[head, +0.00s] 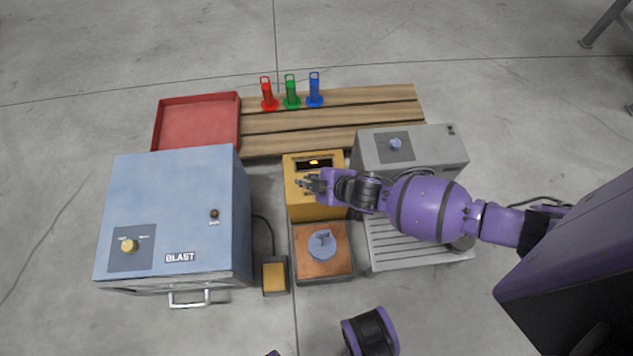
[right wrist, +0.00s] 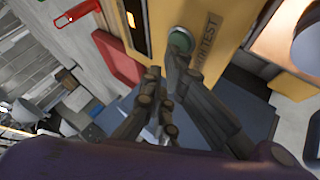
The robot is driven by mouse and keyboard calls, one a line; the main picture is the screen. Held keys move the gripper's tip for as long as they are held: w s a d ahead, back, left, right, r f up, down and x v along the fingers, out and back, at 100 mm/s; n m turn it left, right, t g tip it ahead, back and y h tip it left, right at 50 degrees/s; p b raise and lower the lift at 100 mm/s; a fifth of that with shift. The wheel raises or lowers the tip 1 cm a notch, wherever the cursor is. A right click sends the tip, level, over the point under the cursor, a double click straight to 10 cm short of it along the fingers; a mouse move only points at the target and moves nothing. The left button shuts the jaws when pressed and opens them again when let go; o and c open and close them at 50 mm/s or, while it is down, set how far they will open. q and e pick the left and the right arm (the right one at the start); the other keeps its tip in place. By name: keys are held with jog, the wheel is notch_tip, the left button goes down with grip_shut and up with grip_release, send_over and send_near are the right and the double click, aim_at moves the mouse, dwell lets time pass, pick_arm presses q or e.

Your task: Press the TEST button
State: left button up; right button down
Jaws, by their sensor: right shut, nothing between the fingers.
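The yellow box (head: 302,207) stands in the middle of the head view, with a dark display window (head: 314,163) on top. In the right wrist view, the round green button (right wrist: 181,40) sits on the yellow face beside the word TEST (right wrist: 209,32). My right gripper (head: 309,183) is over the box in the head view and hides the button there. In the right wrist view, my right gripper's fingertips (right wrist: 164,66) are close to the button's lower edge. I cannot tell whether they touch it. The gripper is shut and empty.
A blue BLAST cabinet (head: 178,197) stands left, a grey machine (head: 432,148) right. An orange plate with a blue knob (head: 321,244) lies in front of the box. Behind are a red tray (head: 197,124) and a wooden pallet (head: 385,98) with red, green and blue holders.

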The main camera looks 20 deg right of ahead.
pick_arm(q)
jog(key=shift+f, duration=0.15)
pick_arm(e)
jog(key=shift+f, duration=0.35)
jog(key=shift+r, duration=0.1)
dwell(0.3)
pick_arm(q)
jog(key=shift+w+r+p, duration=0.2)
jog(key=shift+r+p, duration=0.45)
jog(key=shift+r, duration=0.25)
pick_arm(e)
jog(key=shift+r, duration=0.7)
pick_arm(q)
jog(key=shift+t, duration=0.3)
jog(key=r+p, duration=0.2)
jog(key=w+r+p, duration=0.1)
jog(key=r+p, duration=0.1)
jog(key=r, duration=0.1)
jog(key=shift+w+p, duration=0.15)
jog(key=shift+p, duration=0.15)
pick_arm(e)
notch_tip(320, 180, up, 5)
